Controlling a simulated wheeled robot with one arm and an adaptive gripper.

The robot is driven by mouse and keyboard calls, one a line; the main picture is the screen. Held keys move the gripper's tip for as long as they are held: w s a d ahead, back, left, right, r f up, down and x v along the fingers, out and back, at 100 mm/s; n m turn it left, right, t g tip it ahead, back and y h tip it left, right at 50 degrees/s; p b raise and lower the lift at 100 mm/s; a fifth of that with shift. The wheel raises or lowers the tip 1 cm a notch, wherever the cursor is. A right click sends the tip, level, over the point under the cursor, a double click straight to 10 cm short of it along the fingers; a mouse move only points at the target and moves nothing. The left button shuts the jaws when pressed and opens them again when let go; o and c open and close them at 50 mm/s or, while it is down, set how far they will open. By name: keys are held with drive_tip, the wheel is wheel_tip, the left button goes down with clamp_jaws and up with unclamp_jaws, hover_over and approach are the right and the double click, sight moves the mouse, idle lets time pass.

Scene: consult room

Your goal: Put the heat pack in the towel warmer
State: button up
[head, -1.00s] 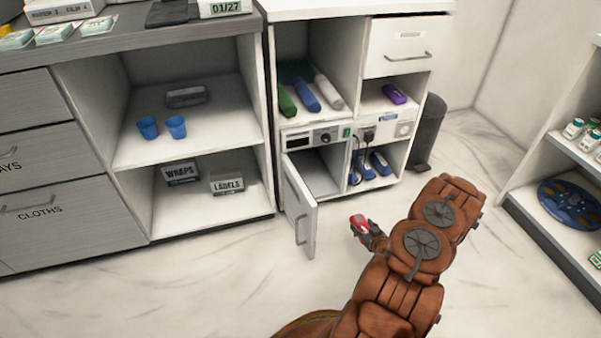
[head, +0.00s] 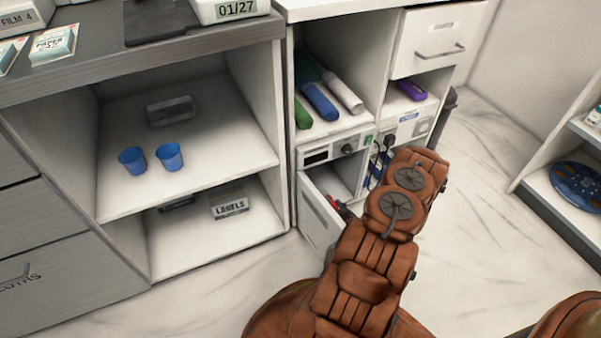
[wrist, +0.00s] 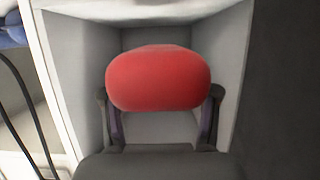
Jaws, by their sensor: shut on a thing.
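The heat pack (wrist: 158,78) is red with rounded ends and is held between the two fingers of my gripper (wrist: 160,118) in the wrist view. In the head view only a small red part of it (head: 335,204) shows beside my arm. The towel warmer (head: 335,150) is a white unit with a dial and a dark display, under the shelf of rolls. Its door (head: 317,215) stands open to the left. In the wrist view its grey inner walls (wrist: 75,75) surround the pack on both sides. How deep the pack is cannot be told.
Plugged cords and blue devices in the bay right of the warmer are partly hidden by my arm. Black cords (wrist: 28,110) hang there in the wrist view. A shelf unit with a blue reel (head: 578,183) stands far right. Floor (head: 475,200) between is clear.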

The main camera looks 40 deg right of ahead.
drive_tip(key=b, duration=0.5)
hover_over(322, 188)
drive_tip(key=shift+d+f, duration=0.15)
drive_tip(key=shift+f, duration=0.6)
drive_tip(key=shift+f+b, duration=0.95)
drive_tip(key=shift+f, duration=0.9)
drive_tip(key=shift+r, duration=0.1)
drive_tip(key=o, duration=1.4)
drive_tip(key=shift+c, duration=0.2)
